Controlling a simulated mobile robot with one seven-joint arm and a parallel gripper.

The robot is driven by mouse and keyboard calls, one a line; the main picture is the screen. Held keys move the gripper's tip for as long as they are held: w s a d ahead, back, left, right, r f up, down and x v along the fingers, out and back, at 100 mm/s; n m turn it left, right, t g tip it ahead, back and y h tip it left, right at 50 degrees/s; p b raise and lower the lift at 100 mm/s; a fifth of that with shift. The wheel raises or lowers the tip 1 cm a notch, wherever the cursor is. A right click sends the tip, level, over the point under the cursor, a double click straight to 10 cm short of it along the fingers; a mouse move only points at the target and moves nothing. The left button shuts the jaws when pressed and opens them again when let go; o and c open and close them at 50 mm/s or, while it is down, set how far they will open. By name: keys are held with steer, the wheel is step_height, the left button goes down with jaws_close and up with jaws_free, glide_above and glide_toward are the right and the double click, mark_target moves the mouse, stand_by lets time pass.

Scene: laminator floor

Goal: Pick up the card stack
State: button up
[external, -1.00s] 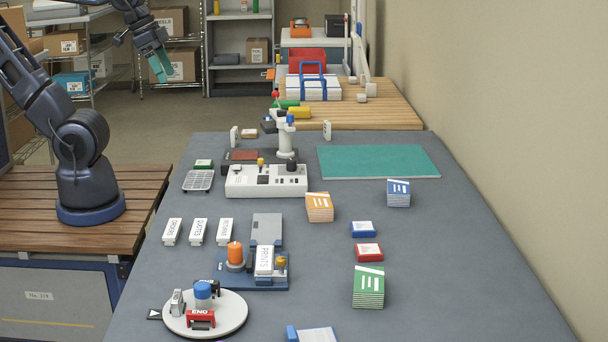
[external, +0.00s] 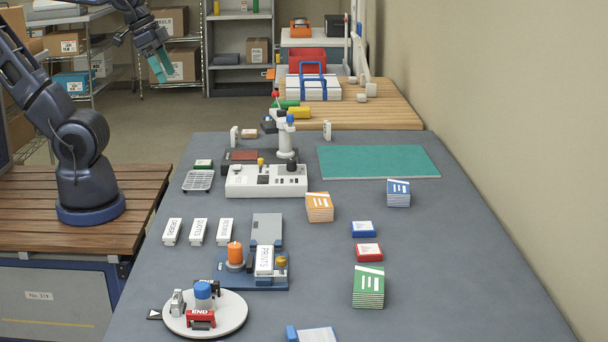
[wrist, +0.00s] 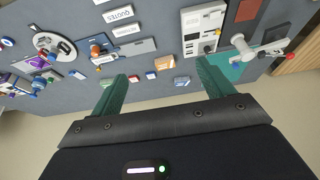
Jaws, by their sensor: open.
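Several stacks with white-marked tops stand on the grey table; I cannot tell from the pictures which one is the card stack. They are an orange stack (external: 319,207), a blue stack (external: 398,193) and a green stack (external: 368,287). A small blue pack (external: 363,229) and a small red pack (external: 368,252) lie between them. The orange stack also shows in the wrist view (wrist: 164,62). My gripper (external: 160,67) is open and empty, raised high beyond the table's left side, far from the stacks. Its green fingers show apart in the wrist view (wrist: 160,72).
A white console (external: 266,181), a blue fixture (external: 265,283) with an orange knob, and a round white turntable (external: 233,316) occupy the table's left half. White labelled blocks (external: 198,232) stand in a row. A green mat (external: 378,161) lies at the back right. The right front is mostly clear.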

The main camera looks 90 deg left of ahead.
steer(key=w+f+n+g+h, duration=0.1)
steer(key=w+n, duration=0.4)
steer(key=w, duration=0.5)
steer(key=n+g+h, duration=0.3)
steer(key=n, duration=1)
glide_above(319, 199)
steer(key=a, duration=0.4)
step_height(319, 199, down, 23)
steer(key=shift+s+d+f+n+h, duration=0.2)
steer(key=shift+f+n+h, duration=0.1)
steer(key=shift+f+n, duration=0.25)
steer(key=shift+w+f, duration=0.1)
steer(key=shift+f, duration=0.15)
steer(key=shift+x, duration=5.1)
steer(key=shift+f, duration=0.1)
steer(key=shift+c, duration=0.4)
